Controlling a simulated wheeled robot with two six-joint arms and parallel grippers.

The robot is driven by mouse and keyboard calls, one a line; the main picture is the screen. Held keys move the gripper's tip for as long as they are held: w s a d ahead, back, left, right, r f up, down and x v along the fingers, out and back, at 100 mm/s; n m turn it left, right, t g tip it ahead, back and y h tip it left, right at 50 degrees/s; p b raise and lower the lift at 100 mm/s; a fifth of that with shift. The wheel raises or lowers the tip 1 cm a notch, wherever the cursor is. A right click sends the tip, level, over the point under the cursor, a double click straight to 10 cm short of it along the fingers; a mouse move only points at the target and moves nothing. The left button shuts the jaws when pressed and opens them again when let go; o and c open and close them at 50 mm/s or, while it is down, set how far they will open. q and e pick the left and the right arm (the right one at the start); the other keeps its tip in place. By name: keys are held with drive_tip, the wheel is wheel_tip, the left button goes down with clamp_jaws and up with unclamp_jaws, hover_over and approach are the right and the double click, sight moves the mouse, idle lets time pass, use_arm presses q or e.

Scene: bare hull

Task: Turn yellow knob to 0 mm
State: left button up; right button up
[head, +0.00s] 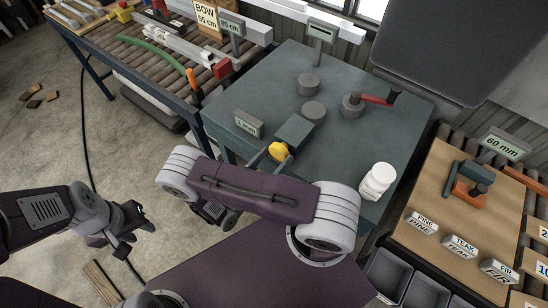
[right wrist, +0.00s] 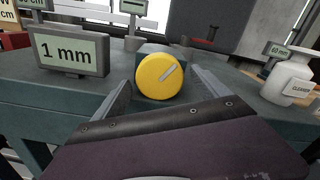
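The yellow knob (right wrist: 157,80) sits on the front of a blue-grey block (head: 294,131) on the teal table. A light bar on its face slants up to the right. It also shows in the head view (head: 279,151). A small display (right wrist: 68,50) left of it reads "1 mm". My right gripper (right wrist: 161,88) is open, with one finger on each side of the knob; I cannot tell whether they touch it. My right arm hides part of the table's front edge in the head view. My left gripper (head: 146,217) is open and empty above the floor at left.
The teal table (head: 260,85) also bears several grey round bases, a red-handled part (head: 376,99) and a white bottle (head: 377,181) at right. A roller bench (head: 150,60) stands at back left, and a wooden bench (head: 450,170) at right. Floor at left is mostly clear.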

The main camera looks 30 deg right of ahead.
drive_tip(key=shift+a, duration=0.25)
drive_tip(key=b+v, duration=0.2)
drive_tip(key=v, duration=0.6)
drive_tip(key=shift+s+a, duration=0.25)
